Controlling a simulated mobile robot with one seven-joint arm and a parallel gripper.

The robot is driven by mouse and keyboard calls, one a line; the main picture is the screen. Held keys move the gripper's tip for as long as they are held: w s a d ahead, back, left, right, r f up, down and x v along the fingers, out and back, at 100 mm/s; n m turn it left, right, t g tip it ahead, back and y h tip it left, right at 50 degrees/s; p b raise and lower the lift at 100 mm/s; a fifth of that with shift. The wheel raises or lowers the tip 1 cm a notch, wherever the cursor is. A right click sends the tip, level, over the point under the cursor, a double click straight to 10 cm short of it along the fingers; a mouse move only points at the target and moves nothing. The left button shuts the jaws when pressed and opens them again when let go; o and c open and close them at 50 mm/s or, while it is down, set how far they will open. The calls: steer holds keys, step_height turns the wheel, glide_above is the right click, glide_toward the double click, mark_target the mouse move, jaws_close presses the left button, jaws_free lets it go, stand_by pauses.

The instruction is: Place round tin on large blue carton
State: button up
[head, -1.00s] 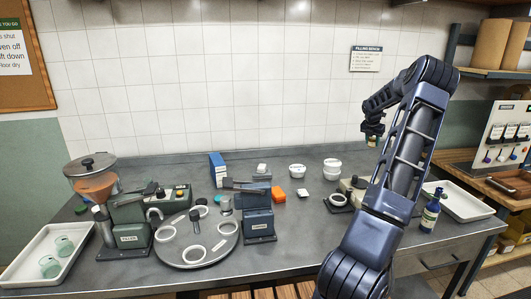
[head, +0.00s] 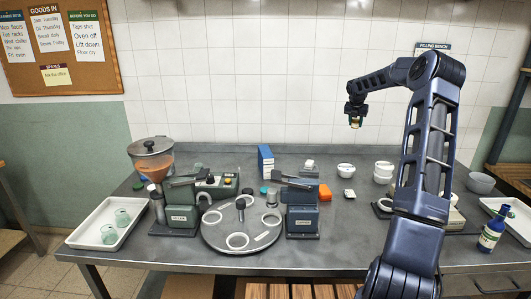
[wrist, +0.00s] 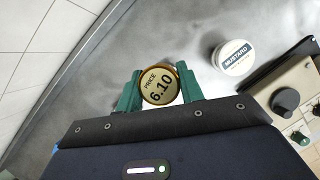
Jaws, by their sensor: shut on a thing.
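My gripper (head: 355,112) is high above the back of the bench, to the right of the large blue carton. It is shut on the round tin (head: 355,123), which hangs clear of any surface. In the wrist view the tin (wrist: 159,86) sits between the green fingertips, its round face with a "PRICE 6.10" label towards the camera. The blue carton (head: 265,161) stands upright at the back of the bench, with a white side showing. Its top looks clear.
A blue bottle (head: 492,232) stands at the right.

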steer(key=w+a+r+n+y, duration=0.1)
steer(key=a+r+n, duration=0.1)
steer(key=a, duration=0.9)
steer(key=w+a+r+n, duration=0.1)
steer(key=a+r, duration=0.1)
steer(key=a, duration=1)
step_height(320, 180, up, 2)
steer(key=r+n+y, duration=0.1)
steer(key=n, duration=0.2)
glide_above(266, 149)
steer(key=s, duration=0.2)
step_height(266, 149, down, 20)
steer(key=shift+a+r, duration=0.1)
steer(key=shift+r, duration=0.1)
steer(key=shift+f, duration=0.15)
steer(key=o, duration=1)
